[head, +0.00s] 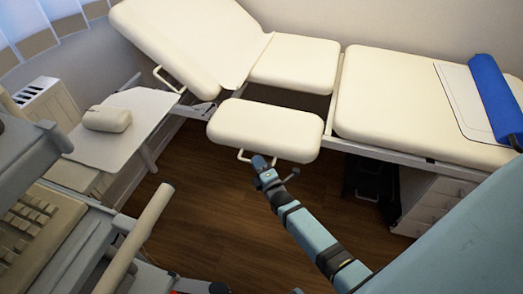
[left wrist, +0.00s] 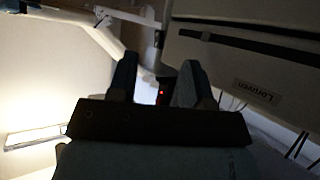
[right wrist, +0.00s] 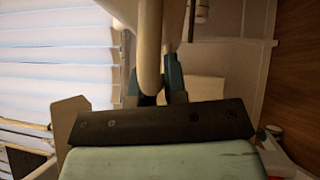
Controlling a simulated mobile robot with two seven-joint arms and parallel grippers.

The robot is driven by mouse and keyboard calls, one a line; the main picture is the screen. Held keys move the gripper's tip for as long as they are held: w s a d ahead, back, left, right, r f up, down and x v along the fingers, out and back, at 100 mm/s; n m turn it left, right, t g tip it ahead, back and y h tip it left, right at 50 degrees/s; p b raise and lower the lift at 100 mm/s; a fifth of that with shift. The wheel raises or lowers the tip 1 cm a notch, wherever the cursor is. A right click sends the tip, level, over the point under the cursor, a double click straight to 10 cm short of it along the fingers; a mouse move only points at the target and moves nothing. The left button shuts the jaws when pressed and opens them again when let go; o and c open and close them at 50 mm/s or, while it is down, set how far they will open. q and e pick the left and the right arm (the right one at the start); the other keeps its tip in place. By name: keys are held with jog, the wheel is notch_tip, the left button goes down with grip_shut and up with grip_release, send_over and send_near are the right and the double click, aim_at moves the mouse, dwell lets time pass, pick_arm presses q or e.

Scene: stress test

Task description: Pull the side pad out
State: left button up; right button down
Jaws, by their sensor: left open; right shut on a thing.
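The cream side pad (head: 265,130) sits out in front of the exam couch (head: 293,62), level with the gap between its sections. A pale bar handle (head: 243,156) hangs under the pad's front edge. My right gripper (head: 264,167) is at this front edge and is shut on the handle. In the right wrist view the pale handle bar (right wrist: 149,50) passes between the fingers of my right gripper (right wrist: 161,85). My left gripper (left wrist: 157,80) is open with nothing between its fingers in the left wrist view. The head view does not clearly show it.
A side table (head: 128,140) with a small cushion (head: 107,118) stands at the left. A machine with a keyboard (head: 25,222) fills the lower left. A blue roll (head: 492,95) lies on the couch at the right. White drawers (head: 437,203) stand beneath. Wooden floor (head: 195,195) is open before the pad.

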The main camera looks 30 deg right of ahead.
jog(key=shift+s+a, duration=0.15)
jog(key=c, duration=1.2)
grip_release()
jog(key=shift+o, duration=0.2)
